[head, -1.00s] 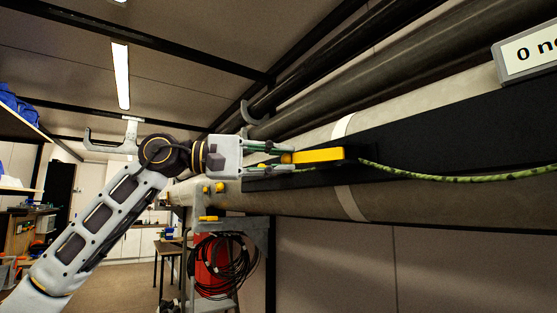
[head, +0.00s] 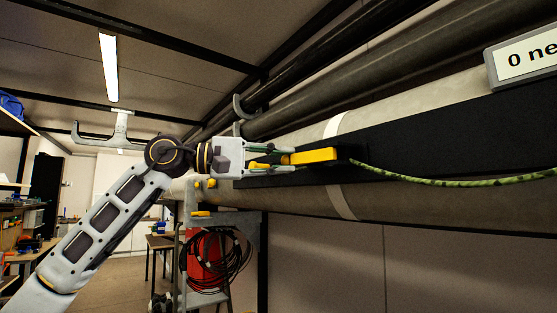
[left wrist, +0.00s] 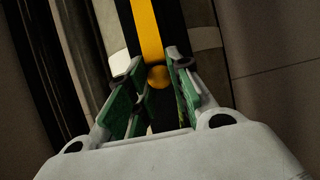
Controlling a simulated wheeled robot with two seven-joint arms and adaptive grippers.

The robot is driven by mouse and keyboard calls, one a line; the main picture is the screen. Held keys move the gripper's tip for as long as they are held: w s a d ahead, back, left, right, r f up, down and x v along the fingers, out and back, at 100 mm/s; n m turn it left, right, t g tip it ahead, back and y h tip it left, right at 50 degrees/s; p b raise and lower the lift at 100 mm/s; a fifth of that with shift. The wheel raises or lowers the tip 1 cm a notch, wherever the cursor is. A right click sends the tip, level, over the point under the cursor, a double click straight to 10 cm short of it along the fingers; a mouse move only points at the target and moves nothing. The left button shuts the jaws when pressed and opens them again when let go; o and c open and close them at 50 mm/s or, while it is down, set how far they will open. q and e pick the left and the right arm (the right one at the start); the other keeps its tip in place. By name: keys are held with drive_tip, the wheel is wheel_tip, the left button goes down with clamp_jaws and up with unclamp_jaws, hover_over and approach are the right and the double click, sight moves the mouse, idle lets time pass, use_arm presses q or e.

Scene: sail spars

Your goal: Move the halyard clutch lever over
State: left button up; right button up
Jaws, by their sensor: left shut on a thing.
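The halyard clutch lever is a yellow bar (head: 315,156) on a black clutch on the dark side plate of a large grey spar. The left wrist view shows the lever (left wrist: 148,28) with a round yellow knob (left wrist: 158,77) at its near end. My left gripper (head: 286,160) comes in from the left, at the lever's left end. Its green-padded fingers are shut on the lever's knob end, one to each side in the left wrist view (left wrist: 156,84). A green speckled halyard (head: 450,181) runs right from the clutch. My right gripper is not in view.
Dark spars (head: 390,80) lie above on grey hooks. Below left stand a frame with coiled cables (head: 215,258) and a bench. Open floor shows at lower left.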

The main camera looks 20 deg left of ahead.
use_arm(q)
drive_tip(key=shift+w, duration=0.2)
drive_tip(key=shift+w+d+p, duration=0.2)
drive_tip(key=shift+w+p, duration=0.15)
drive_tip(key=shift+r, duration=0.1)
drive_tip(key=o, duration=0.9)
drive_tip(key=shift+w, duration=0.1)
drive_tip(key=v, duration=1.2)
drive_tip(key=shift+n, duration=0.3)
